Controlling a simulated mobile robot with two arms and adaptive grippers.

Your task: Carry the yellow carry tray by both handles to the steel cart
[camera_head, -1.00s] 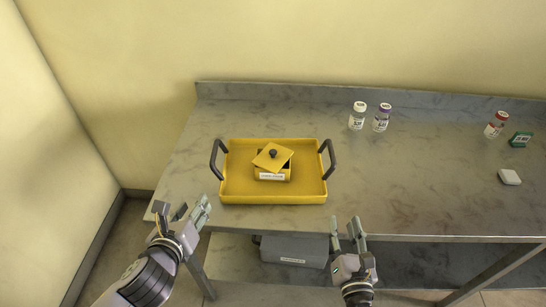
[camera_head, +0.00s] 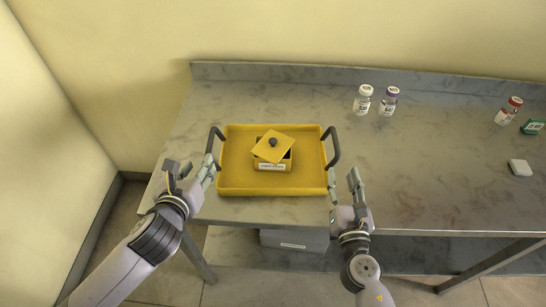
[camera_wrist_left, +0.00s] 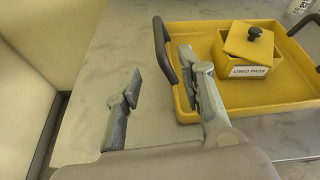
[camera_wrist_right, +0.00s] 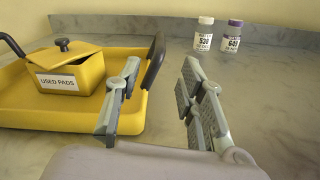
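The yellow carry tray (camera_head: 230,180) sits on the steel table with a black handle at each end. Its left handle (camera_head: 212,140) and right handle (camera_head: 334,148) stand up from the rim. My left gripper (camera_head: 190,170) is open and empty, just in front of the left handle; in the left wrist view the handle (camera_wrist_left: 163,48) appears beyond the fingers, nearer the right finger. My right gripper (camera_head: 344,174) is open and empty near the tray's front right corner; in the right wrist view the right handle (camera_wrist_right: 155,62) shows beyond and between the fingers. The steel cart is not identifiable.
A yellow box (camera_head: 284,163) labelled USED PADS, its lid askew, sits in the tray. Several vials, including a white-capped one (camera_head: 363,100) and a red-capped one (camera_head: 508,111), stand right. A grey case (camera_head: 290,239) is on the lower shelf.

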